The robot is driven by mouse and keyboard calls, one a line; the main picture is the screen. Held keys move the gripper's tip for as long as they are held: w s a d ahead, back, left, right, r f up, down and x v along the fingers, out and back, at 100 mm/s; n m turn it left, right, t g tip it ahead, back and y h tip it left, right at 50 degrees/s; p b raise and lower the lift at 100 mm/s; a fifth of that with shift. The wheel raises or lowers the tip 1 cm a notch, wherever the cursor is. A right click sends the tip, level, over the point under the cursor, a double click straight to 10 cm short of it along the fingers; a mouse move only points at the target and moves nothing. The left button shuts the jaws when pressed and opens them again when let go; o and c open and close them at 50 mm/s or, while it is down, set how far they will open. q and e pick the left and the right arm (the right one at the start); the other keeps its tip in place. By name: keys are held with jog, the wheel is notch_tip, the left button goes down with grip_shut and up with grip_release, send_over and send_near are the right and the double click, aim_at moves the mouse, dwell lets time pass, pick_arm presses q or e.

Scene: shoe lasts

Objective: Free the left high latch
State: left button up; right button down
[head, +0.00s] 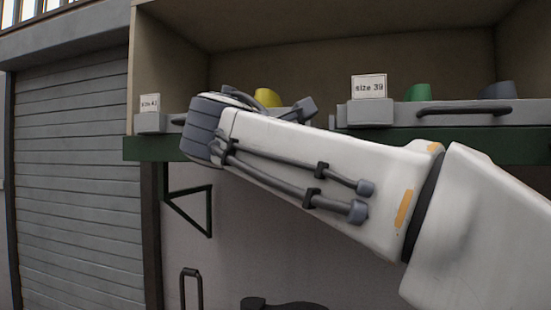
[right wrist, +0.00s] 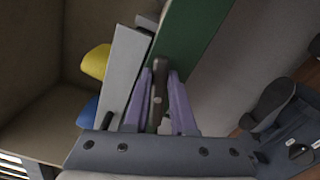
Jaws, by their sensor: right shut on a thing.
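In the right wrist view my right gripper (right wrist: 160,88) has its two purple fingers closed around a dark brown latch (right wrist: 158,92). The latch lies against the green shelf edge (right wrist: 190,40), beside a grey tray front (right wrist: 120,75). In the head view my right arm crosses from the right and its wrist covers most of the left tray, so the latch and fingertips are hidden there. My left gripper is not in view.
A yellow shoe last (head: 267,97) stands behind my wrist. The right tray (head: 440,116) has a "size 39" label (head: 369,87), a dark handle and green (head: 418,93) and grey-blue lasts. A roller shutter (head: 80,190) is at left. A green triangular bracket (head: 209,210) is below the shelf.

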jog(key=shift+d+f+m+b, duration=0.1)
jog(key=shift+f+m+b, duration=0.2)
jog(key=shift+m+b, duration=0.6)
jog(key=shift+f+m+b, duration=0.25)
jog(key=shift+m+b, duration=0.4)
jog(key=shift+m, duration=0.35)
jog(key=c, duration=0.7)
grip_release()
jog(key=shift+c, duration=0.2)
jog(key=b+v, duration=0.2)
jog(key=v, duration=0.8)
jog(key=shift+s, duration=0.3)
